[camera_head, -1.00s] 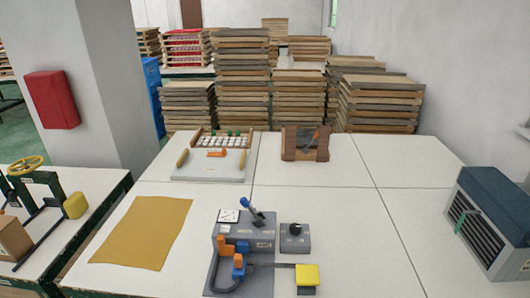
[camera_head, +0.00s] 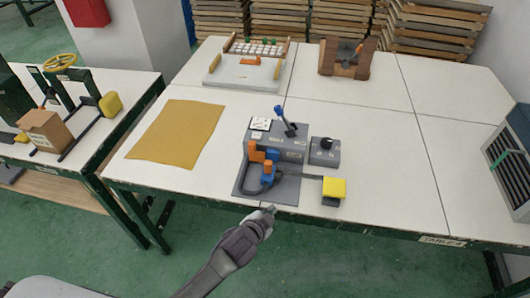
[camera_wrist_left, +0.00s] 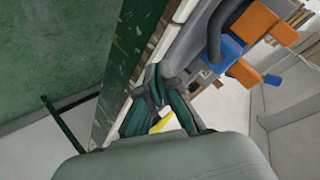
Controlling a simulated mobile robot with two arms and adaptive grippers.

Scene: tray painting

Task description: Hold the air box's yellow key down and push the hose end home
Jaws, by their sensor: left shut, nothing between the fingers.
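The grey air box (camera_head: 290,153) stands near the table's front edge, with a gauge and a blue lever on top. Its yellow key (camera_head: 334,187) sits on a small block at the right, at the end of a thin bar. A dark hose (camera_head: 252,186) curves on the base plate beside orange and blue fittings (camera_head: 262,158); its end is hard to make out. The fittings also show in the left wrist view (camera_wrist_left: 245,70). My left gripper (camera_head: 271,209) is shut and empty at the table's front edge, before the base plate, apart from the key. My right gripper is out of view.
A small grey box with a black knob (camera_head: 324,151) stands right of the air box. A tan sheet (camera_head: 177,132) lies left. A vented box (camera_head: 510,165) stands far right.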

